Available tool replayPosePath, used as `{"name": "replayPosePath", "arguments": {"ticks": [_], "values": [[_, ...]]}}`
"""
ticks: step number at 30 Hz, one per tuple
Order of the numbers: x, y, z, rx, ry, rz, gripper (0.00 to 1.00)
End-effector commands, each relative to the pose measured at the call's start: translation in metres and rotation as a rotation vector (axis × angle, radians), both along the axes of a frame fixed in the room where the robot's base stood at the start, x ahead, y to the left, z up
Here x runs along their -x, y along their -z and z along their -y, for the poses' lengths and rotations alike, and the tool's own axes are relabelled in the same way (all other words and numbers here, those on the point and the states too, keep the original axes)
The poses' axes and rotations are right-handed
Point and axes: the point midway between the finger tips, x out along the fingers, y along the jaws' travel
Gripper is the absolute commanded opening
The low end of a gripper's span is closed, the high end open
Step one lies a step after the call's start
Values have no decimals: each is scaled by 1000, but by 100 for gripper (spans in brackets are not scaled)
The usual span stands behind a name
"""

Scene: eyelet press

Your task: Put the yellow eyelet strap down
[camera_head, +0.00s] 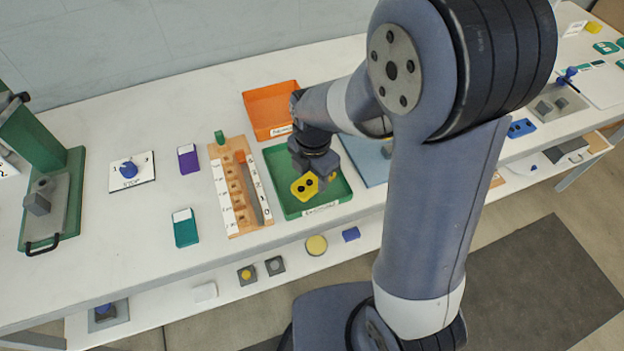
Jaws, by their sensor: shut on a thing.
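The yellow eyelet strap (304,187) is a small yellow piece with two dark holes. It shows at the fingertips of my gripper (318,176), which is shut on it. My gripper and wrist hide the back middle of the tray.
An orange tray (270,95) lies behind the green one. A wooden rack (222,185) with slots stands close on the left. A blue-grey plate (366,158) is on the right, partly behind my arm. A green press (62,200) stands at far left.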

Motion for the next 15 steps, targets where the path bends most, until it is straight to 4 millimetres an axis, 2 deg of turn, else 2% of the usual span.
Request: {"name": "replayPosePath", "arguments": {"ticks": [9,15], "values": [[1,36,0,1,0,-3,23],[0,41,0,0,0,0,23]]}}
